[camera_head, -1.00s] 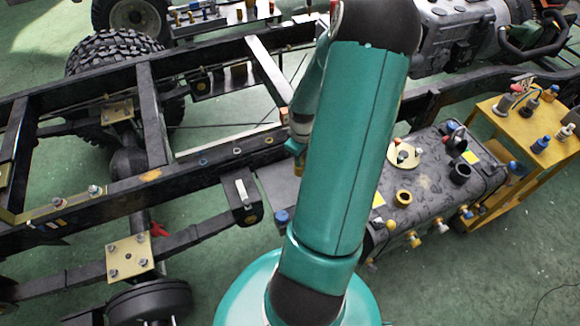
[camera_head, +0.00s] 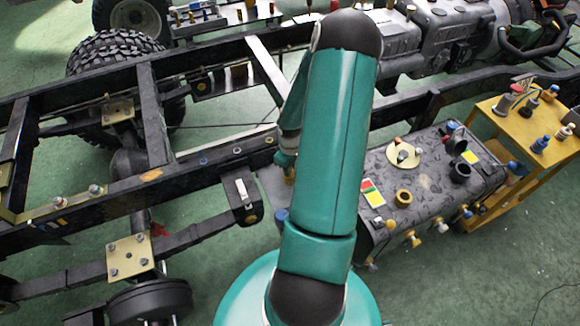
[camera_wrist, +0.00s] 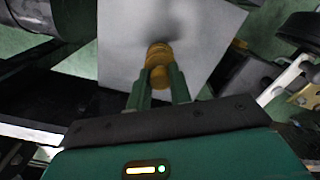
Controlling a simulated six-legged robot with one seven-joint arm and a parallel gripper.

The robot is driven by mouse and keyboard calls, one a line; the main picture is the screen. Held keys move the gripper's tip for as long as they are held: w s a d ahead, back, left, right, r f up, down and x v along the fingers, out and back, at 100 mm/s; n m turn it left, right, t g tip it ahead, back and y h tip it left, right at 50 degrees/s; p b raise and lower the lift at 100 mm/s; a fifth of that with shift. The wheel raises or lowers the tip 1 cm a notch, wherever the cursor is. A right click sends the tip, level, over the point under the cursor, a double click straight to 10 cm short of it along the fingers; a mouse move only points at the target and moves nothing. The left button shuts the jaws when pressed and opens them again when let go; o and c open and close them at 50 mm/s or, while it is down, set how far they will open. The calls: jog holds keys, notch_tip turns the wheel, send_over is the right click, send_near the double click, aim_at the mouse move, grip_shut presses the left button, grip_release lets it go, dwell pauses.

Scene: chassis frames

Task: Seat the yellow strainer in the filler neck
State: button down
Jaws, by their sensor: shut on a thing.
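My gripper (camera_wrist: 159,90) is shut on the yellow strainer (camera_wrist: 158,54), a ribbed brass-yellow cylinder pointing away from the wrist. In the head view a bit of the strainer (camera_head: 289,174) shows below the gripper, left of my teal arm. It is over a grey plate, clear of the tank's top. The dark grey tank (camera_head: 425,185) at the right carries a black open neck (camera_head: 461,172) and a yellow ring with a dark opening (camera_head: 403,198). I cannot tell for sure which of these is the filler neck.
The grey plate (camera_wrist: 120,45) fills the middle of the wrist view. A black chassis rail (camera_head: 215,172) runs behind and left of the arm. A round cream flange (camera_head: 403,153) and several fittings stand on the tank. A yellow stand (camera_head: 520,125) is at the right.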

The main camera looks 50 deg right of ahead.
jog(key=c, duration=1.3)
grip_release()
